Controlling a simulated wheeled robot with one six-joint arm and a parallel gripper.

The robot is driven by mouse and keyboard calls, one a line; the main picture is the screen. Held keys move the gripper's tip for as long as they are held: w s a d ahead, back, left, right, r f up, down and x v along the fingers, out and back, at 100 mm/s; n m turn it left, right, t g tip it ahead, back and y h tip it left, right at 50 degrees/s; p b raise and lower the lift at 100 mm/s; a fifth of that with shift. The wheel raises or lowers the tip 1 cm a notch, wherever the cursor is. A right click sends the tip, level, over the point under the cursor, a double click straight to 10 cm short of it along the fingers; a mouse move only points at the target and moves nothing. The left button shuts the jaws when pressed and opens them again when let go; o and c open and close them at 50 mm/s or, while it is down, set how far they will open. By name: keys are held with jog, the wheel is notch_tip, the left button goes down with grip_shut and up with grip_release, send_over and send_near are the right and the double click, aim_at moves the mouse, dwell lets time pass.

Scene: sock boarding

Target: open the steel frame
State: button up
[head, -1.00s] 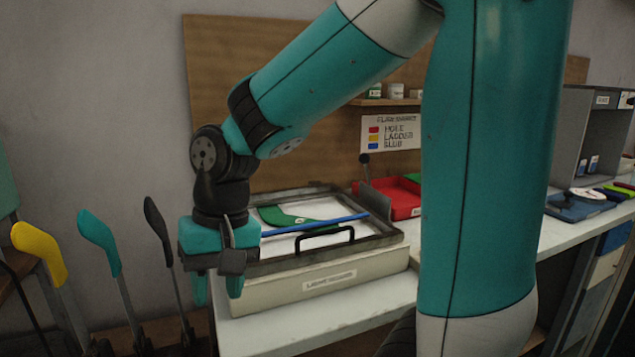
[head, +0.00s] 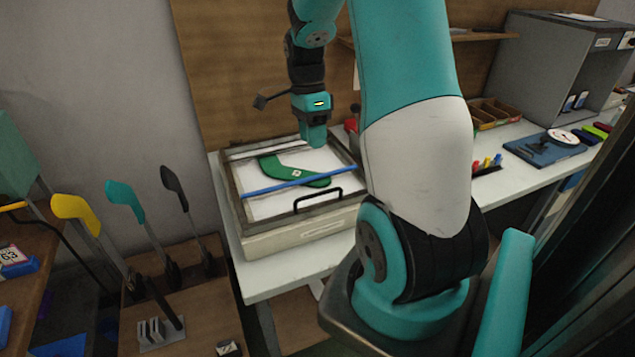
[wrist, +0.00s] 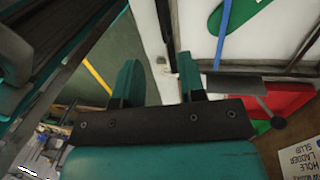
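The steel frame (head: 229,194) lies flat on a pale light box on the bench, with a black handle (head: 318,199) on its front side. Inside it a green sock shape (head: 285,171) lies on the white panel, crossed by a blue strip (head: 300,180). My gripper (head: 314,140) hangs above the back right part of the frame, apart from the handle. In the wrist view my gripper (wrist: 160,78) has its two fingers spread with nothing between them. Part of the white panel and green shape (wrist: 240,12) shows at the upper right there.
Yellow (head: 75,210), teal (head: 124,197) and dark (head: 174,185) paddle-like forms stand left of the bench. A red tray (wrist: 285,100) shows in the wrist view beside a label sign (wrist: 305,155). A wooden board (head: 230,70) backs the bench. A grey cabinet (head: 550,60) stands at the right.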

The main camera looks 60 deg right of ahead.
jog(key=f, duration=0.4)
jog(key=s+a+f, duration=0.1)
jog(key=f, duration=0.3)
jog(key=s+f+p, duration=0.1)
jog(key=f, duration=0.3)
jog(key=shift+s+a+f, duration=0.1)
jog(key=shift+a+f, duration=0.1)
jog(key=shift+f, duration=0.1)
grip_shut()
